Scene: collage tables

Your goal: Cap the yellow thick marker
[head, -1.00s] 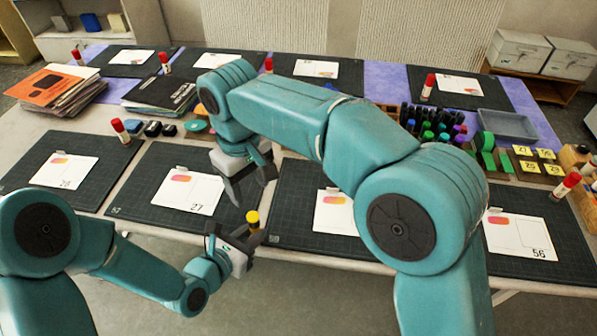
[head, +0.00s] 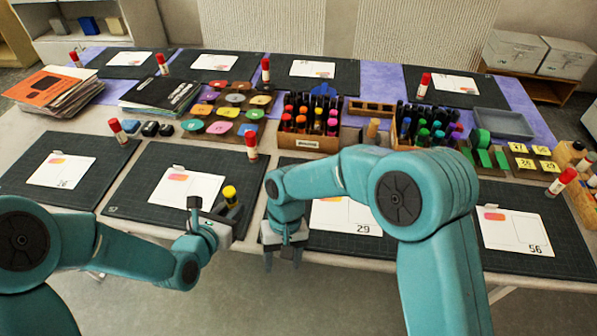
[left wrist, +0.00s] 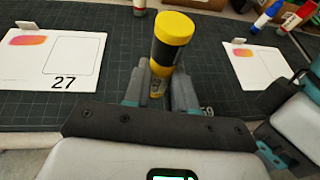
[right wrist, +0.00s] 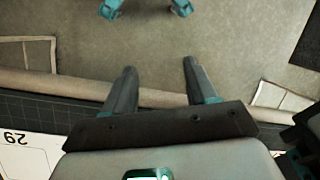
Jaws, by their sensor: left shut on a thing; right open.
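The yellow thick marker (head: 231,197) is upright in my left gripper (head: 222,212), with a yellow top and a dark body. In the left wrist view the marker (left wrist: 172,30) shows a yellow top, a black band and yellow again between the fingers of my left gripper (left wrist: 160,88). The yellow top sits on the marker's upper end; I cannot tell how firmly it is seated. My right gripper (head: 284,258) points down near the table's front edge, right of the marker and apart from it. In the right wrist view my right gripper (right wrist: 160,72) is open and empty.
Dark mats with white cards, such as card 27 (head: 183,187) and card 29 (head: 345,215), line the front. A red-capped glue stick (head: 251,145) stands behind the marker. A wooden box of markers (head: 308,142) and coloured pads (head: 219,128) are further back.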

